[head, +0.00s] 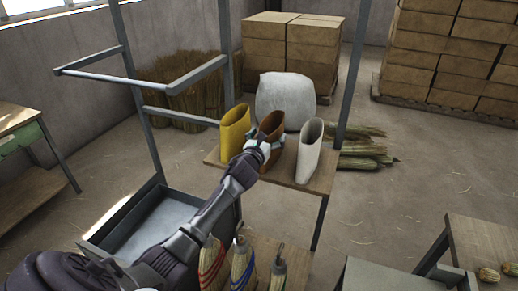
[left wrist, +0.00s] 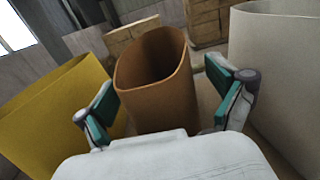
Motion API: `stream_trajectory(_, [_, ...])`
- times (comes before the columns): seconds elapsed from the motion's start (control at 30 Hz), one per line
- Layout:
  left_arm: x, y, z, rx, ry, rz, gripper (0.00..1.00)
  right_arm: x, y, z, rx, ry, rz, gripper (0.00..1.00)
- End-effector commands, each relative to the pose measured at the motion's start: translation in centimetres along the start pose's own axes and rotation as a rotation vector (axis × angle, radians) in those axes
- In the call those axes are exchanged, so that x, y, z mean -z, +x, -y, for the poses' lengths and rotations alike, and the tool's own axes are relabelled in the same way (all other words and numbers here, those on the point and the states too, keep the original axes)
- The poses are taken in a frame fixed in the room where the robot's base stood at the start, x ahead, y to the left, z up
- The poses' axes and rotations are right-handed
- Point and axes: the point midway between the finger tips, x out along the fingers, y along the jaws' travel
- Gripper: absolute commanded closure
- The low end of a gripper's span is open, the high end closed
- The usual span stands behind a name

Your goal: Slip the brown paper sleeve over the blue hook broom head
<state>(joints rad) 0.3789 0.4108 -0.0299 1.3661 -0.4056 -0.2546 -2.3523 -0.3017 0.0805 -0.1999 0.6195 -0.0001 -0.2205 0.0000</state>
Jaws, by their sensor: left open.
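The brown paper sleeve (head: 272,121) stands upright, open end up, on a small wooden shelf, between a yellow sleeve and a white one. My left gripper (head: 265,144) is open at the near side of the brown sleeve. In the left wrist view, the brown sleeve (left wrist: 156,85) stands between the spread fingers, with a visible gap on each side. The broom head with blue bands (head: 243,266) stands at the bottom of the head view, between two others; its lower part is cut off. My right gripper is not in view.
The yellow sleeve (head: 235,133) and white sleeve (head: 309,153) stand close on either side of my gripper. The wooden shelf (head: 318,181) has metal posts (head: 349,75) beside it. A red-banded broom head (head: 211,264) and a darker-topped one (head: 278,272) flank the blue-banded one.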

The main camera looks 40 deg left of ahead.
Motion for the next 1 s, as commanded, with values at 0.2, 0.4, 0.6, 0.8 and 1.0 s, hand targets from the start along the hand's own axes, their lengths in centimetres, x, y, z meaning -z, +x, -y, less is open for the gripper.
stream_trajectory(0.2, [1.0,-4.2,-0.2,0.005,0.009,0.000,0.05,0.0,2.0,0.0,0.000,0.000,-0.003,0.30])
stream_trajectory(0.4, [0.8,-9.0,-0.2,0.005,0.005,-0.002,0.05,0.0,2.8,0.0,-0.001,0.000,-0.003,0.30])
stream_trajectory(0.6, [0.7,-12.3,-0.3,0.003,0.004,0.000,0.05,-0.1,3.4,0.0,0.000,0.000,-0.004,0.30])
stream_trajectory(0.8, [0.5,-13.6,-0.3,0.002,0.001,-0.001,0.05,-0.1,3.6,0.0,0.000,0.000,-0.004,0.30])
stream_trajectory(1.0, [0.5,-13.7,-0.3,0.002,0.001,0.000,0.05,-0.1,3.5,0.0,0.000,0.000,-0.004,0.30])
